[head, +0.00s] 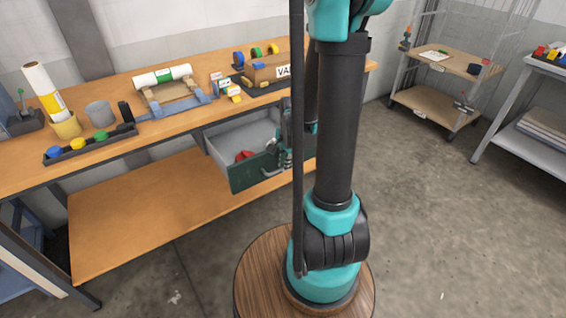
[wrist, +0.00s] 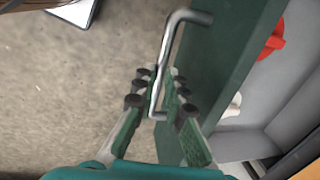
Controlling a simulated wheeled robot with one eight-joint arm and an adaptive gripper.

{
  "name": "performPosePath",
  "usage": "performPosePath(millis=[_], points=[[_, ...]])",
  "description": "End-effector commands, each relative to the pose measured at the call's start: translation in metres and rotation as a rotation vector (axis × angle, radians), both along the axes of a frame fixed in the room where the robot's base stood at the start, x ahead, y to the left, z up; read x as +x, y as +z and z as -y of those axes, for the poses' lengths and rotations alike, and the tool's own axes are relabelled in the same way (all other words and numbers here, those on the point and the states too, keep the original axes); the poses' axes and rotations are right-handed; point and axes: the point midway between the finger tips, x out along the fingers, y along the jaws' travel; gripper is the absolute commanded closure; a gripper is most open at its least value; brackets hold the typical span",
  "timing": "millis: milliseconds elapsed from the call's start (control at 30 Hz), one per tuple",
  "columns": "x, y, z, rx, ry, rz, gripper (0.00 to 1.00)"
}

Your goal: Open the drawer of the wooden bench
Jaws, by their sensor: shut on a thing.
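The wooden bench (head: 150,192) fills the left and middle of the head view. Its drawer (head: 258,176), with a dark green front and grey inside, hangs under the bench top and stands pulled out. A red thing (head: 243,156) lies inside the drawer. In the wrist view the green drawer front (wrist: 228,60) carries a metal bar handle (wrist: 166,62). My gripper (wrist: 155,92) is shut on the handle near its lower end, with the fingers on both sides of the bar. In the head view my arm hides the drawer's right part and most of the gripper.
The bench top holds a paper roll (head: 42,88), a grey cup (head: 100,113), a black tray (head: 90,146) with coloured pieces and a white roll (head: 160,76). A wire cart (head: 440,95) and a grey table (head: 535,140) stand at right. The floor (head: 440,220) between is clear.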

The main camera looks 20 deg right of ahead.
Motion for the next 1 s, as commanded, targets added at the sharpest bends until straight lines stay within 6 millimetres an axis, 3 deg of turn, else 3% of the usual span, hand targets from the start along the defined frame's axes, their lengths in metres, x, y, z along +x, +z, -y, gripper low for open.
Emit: performPosePath(millis=[167,200,333,733,1000], points=[[0.0,0.0,0.0,-0.001,-0.001,0.0,1.0],[0.0,0.0,0.0,-0.001,-0.001,0.0,0.84],[0.0,0.0,0.0,-0.001,0.0,0.0,0.68],[0.0,0.003,0.0,0.0,0.0,0.0,0.67],[-0.006,0.028,0.002,0.0,0.0,0.0,0.67]])
